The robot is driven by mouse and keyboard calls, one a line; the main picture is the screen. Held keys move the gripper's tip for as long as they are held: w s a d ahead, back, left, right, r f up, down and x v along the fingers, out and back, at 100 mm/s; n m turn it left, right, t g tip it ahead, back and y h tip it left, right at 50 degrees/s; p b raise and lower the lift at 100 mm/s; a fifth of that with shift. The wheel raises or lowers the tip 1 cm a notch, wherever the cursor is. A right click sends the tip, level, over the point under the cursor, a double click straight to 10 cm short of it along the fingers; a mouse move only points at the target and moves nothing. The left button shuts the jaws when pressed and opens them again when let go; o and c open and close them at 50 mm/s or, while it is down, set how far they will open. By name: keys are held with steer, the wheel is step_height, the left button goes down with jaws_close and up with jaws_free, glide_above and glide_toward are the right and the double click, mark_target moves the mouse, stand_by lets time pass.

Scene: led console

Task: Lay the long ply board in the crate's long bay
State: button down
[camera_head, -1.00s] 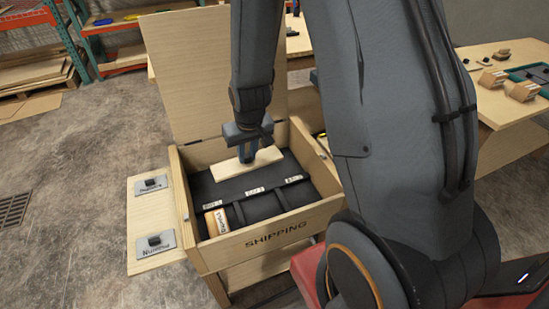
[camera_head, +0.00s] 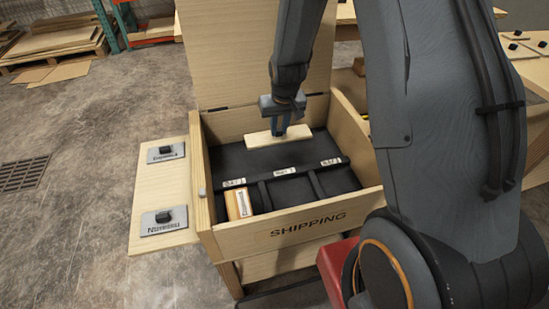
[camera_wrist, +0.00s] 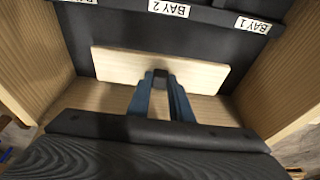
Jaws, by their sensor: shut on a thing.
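The long ply board (camera_head: 262,141) is a pale flat strip, held level over the back part of the crate; it also shows in the wrist view (camera_wrist: 115,66). My gripper (camera_head: 280,132) is shut on the middle of the board from above, and its blue fingers show in the wrist view (camera_wrist: 160,82). The crate (camera_head: 222,241) is a wooden box marked SHIPPING with its lid (camera_head: 240,50) standing open. The long dark bay (camera_head: 235,165) lies under and in front of the board. I cannot tell whether the board touches the bay floor.
Small labelled bays line the crate's front; the left one holds a wooden block (camera_head: 238,204). Bay labels stand on a dark divider (camera_wrist: 215,17). A side shelf (camera_head: 147,238) with two switch plates is at the crate's left. The crate walls rise close around the board.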

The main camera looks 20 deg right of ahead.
mark_target(280, 139)
step_height(280, 139, down, 10)
steer(key=shift+w+f, duration=0.1)
stand_by(0.4)
steer(key=shift+f, duration=0.1)
steer(key=c, duration=1.6)
jaws_free()
steer(key=v, duration=1.2)
steer(key=s+d+r+g, duration=0.1)
steer(key=s+r, duration=0.4)
steer(key=s, duration=0.3)
steer(key=s+d+r+m+g, duration=0.1)
steer(key=s+d+r, duration=0.1)
steer(key=s+r, duration=0.3)
steer(key=s+d+r+m+g, duration=0.1)
steer(key=s+r, duration=0.4)
steer(key=s, duration=0.5)
steer(key=shift+s+d+r, duration=0.15)
steer(key=shift+s+d, duration=0.15)
steer(key=shift+d, duration=0.2)
